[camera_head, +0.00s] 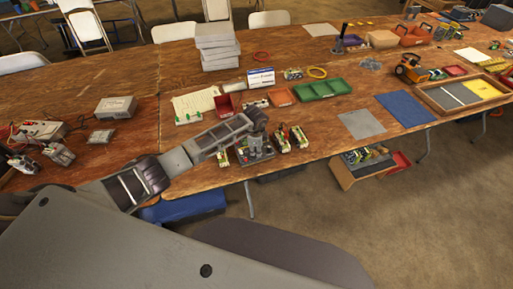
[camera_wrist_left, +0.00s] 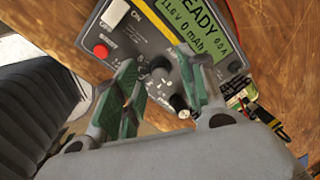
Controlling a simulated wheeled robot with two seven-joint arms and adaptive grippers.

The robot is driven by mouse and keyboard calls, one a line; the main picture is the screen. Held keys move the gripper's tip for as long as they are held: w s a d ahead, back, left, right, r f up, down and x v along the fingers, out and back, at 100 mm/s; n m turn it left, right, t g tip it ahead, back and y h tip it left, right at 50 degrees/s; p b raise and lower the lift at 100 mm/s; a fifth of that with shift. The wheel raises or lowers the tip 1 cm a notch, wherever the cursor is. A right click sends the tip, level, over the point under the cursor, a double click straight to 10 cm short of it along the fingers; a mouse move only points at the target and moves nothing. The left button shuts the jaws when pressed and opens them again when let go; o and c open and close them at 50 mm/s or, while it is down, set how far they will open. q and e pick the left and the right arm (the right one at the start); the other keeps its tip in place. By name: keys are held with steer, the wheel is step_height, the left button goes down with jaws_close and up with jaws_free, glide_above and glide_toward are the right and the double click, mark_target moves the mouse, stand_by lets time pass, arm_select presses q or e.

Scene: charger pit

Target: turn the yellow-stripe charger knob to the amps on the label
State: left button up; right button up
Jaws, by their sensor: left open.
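The charger (camera_wrist_left: 140,40) with a yellow stripe along its edge fills the top of the left wrist view, tilted in the picture. Its green display (camera_wrist_left: 197,28) reads READY, 11.6 V, 0 mAh and 0.0 A. A dark knob (camera_wrist_left: 179,103) with a white mark and another dark round part (camera_wrist_left: 160,67) show on its face. My left gripper (camera_wrist_left: 162,95) is open, its green-padded fingers on either side of these parts; I cannot tell whether they touch. In the head view, my left gripper (camera_head: 257,135) is over the charger (camera_head: 255,156) near the table's front edge. The amps label is not readable.
A red button (camera_wrist_left: 101,51) and a white switch (camera_wrist_left: 116,13) are on the charger face. Small battery packs (camera_head: 298,137) stand to its right. A green tray (camera_head: 320,89) and red bin (camera_head: 227,105) lie behind. A grey mat (camera_head: 361,124) lies to the right.

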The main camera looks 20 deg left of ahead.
arm_select(q)
steer(key=shift+f, duration=0.3)
jaws_close()
